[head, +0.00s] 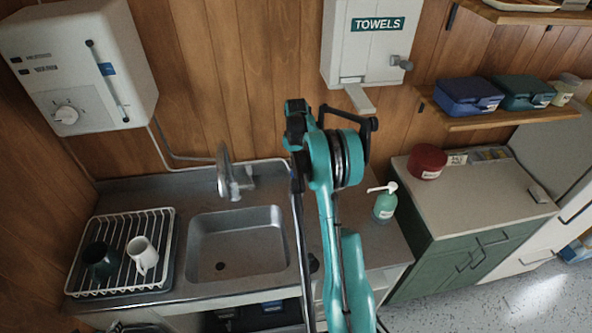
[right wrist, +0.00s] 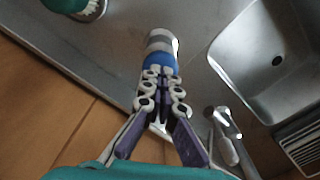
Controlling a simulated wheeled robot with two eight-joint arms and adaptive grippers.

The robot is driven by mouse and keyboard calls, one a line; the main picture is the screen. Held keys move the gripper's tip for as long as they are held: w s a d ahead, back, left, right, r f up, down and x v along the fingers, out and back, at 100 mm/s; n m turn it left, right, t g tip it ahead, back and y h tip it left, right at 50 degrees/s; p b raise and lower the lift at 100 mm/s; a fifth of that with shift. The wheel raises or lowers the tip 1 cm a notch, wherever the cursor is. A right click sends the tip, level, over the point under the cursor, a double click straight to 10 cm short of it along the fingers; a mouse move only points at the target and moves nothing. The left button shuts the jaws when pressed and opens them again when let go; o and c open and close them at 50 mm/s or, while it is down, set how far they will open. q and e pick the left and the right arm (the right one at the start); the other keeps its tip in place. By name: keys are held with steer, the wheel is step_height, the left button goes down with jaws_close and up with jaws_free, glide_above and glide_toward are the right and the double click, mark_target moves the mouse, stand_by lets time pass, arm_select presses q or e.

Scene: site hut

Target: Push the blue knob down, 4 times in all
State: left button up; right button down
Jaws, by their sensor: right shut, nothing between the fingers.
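In the right wrist view, a blue knob (right wrist: 161,61) shows as a blue band on a grey and white cylindrical body standing over the counter. My right gripper (right wrist: 165,73) is shut and empty, with its fingertips right at the near side of the knob. The fingers cover part of the knob, and I cannot tell whether they touch it. In the head view my right arm rises in the middle and hides both the gripper and this knob. My left gripper is not in view.
A green soap bottle (head: 384,203) stands on the counter right of my arm. The sink (head: 240,245), tap (head: 231,180) and dish rack (head: 163,247) are to the left. A towel dispenser (head: 350,55) hangs above; a wall heater (head: 75,60) carries a blue slider tab (head: 107,69).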

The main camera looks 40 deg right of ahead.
steer(key=shift+f, duration=0.6)
steer(key=shift+r, duration=0.1)
steer(key=shift+r+p, duration=1.15)
steer(key=shift+r, duration=1.5)
step_height(320, 180, up, 6)
steer(key=p, duration=0.3)
